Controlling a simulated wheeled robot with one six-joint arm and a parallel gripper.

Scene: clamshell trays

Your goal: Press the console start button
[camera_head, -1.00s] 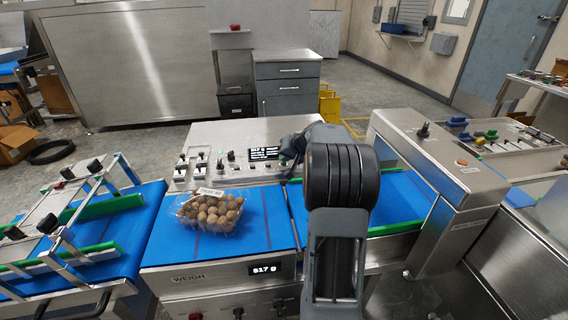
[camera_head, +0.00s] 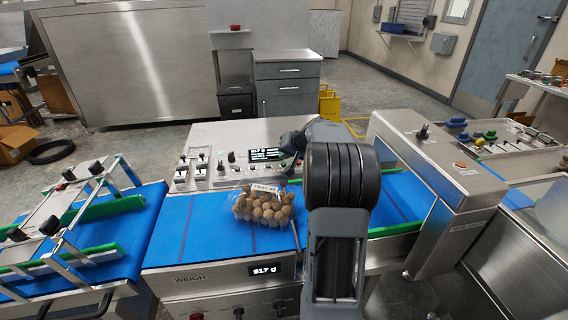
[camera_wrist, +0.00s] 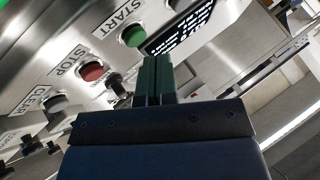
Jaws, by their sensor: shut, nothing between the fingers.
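The green START button (camera_wrist: 133,36) sits on the steel console (camera_head: 240,134), below its START label in the wrist view. My gripper (camera_wrist: 155,62) is shut and empty, its dark green fingertips just below the START button in the picture. A gap shows between button and tips in the picture; I cannot tell the depth. The red STOP button (camera_wrist: 92,72) is to the left of the fingers. In the head view my arm covers the gripper and part of the console. A lit display (camera_head: 266,154) is on the console.
A clear clamshell of brown round items (camera_head: 262,208) rests on the blue weigh belt (camera_head: 190,240), close to my arm. The weigh readout (camera_head: 262,269) shows 617 g. A CLEAR button (camera_wrist: 56,102) lies beyond STOP. A steel housing (camera_head: 440,160) stands on the right.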

